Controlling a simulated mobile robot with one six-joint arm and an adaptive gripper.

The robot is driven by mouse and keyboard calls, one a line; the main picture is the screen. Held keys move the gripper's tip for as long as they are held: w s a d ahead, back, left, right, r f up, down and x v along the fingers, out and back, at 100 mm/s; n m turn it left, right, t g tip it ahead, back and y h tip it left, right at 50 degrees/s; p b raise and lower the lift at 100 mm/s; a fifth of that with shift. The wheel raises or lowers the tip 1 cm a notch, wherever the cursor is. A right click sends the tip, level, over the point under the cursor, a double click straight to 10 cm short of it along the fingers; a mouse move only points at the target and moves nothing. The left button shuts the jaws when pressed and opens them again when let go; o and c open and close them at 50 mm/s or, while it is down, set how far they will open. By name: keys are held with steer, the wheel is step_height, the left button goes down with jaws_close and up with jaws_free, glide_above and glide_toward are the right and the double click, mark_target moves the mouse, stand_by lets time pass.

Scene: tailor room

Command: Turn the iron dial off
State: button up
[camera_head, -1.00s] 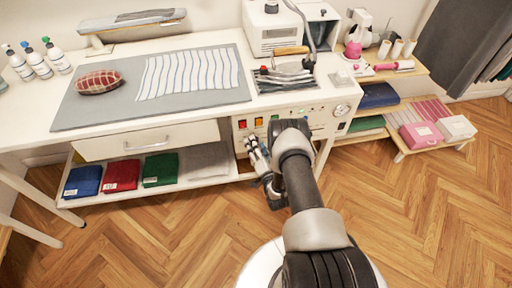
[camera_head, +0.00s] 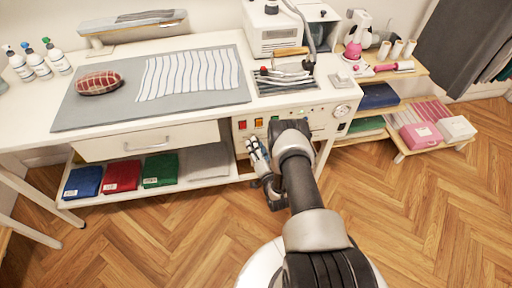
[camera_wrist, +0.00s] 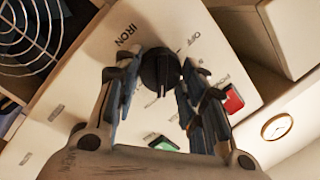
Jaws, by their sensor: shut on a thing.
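The iron dial (camera_wrist: 160,68) is a round black knob on a white control panel (camera_wrist: 75,90) in the wrist view. The word "IRON" is printed to its left and "OFF" to its right. My gripper (camera_wrist: 157,85) has one finger on each side of the knob and is shut on it. The knob's raised ridge shows between the fingers. In the head view my gripper (camera_head: 257,155) is at the front panel under the table's right part, and my wrist hides the dial there.
A red switch (camera_wrist: 233,100) and a green switch (camera_wrist: 163,143) are close to my fingers. The white table (camera_head: 30,120) carries a grey mat (camera_head: 90,115) with striped cloth. A lower shelf holds folded cloths (camera_head: 122,176). The wooden floor at the front is clear.

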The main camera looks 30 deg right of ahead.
steer(key=n+h, duration=0.1)
steer(key=n, duration=0.7)
steer(key=n+g+h, duration=0.1)
steer(key=n, duration=0.7)
steer(key=a+n+g+h+p, duration=0.1)
steer(key=n, duration=0.7)
steer(key=shift+w, duration=0.1)
stand_by(0.3)
steer(key=shift+n+h, duration=0.3)
stand_by(0.3)
steer(key=o, duration=1.1)
steer(key=shift+r, duration=0.1)
steer(key=shift+c, duration=0.2)
steer(key=v, duration=1.2)
